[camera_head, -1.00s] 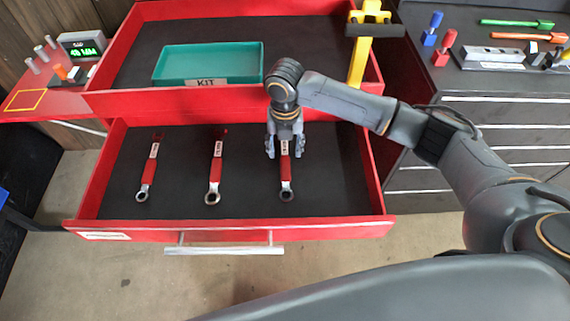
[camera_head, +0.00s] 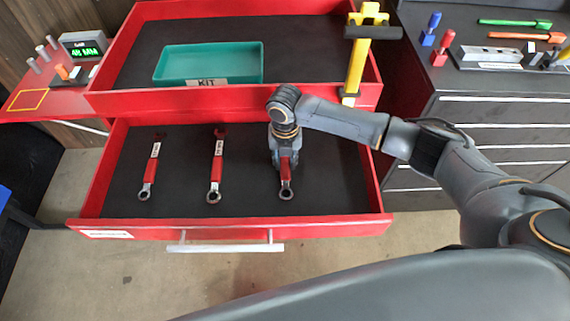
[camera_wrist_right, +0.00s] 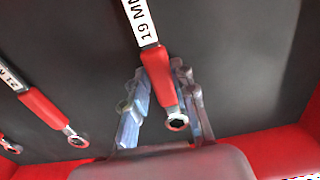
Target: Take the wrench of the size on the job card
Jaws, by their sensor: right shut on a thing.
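Three red-handled wrenches with white size labels lie in the open red drawer (camera_head: 240,232): a left wrench (camera_head: 150,172), a middle wrench (camera_head: 216,170) and a right wrench (camera_head: 285,176). In the right wrist view the right wrench (camera_wrist_right: 158,75) has a label reading 19 MM; its neighbour (camera_wrist_right: 45,108) has a label that is only partly legible. My right gripper (camera_head: 284,158) points down into the drawer and is shut on the right wrench's handle. Its fingers (camera_wrist_right: 165,105) lie on both sides of the handle. My left gripper is out of view. I see no readable job card.
A green KIT tray (camera_head: 208,82) sits in the upper red compartment, above the drawer. A yellow post with a black handle (camera_head: 360,60) stands at its right. A small green-lit display (camera_head: 84,44) stands at the upper left. A dark cabinet (camera_head: 490,120) is at the right.

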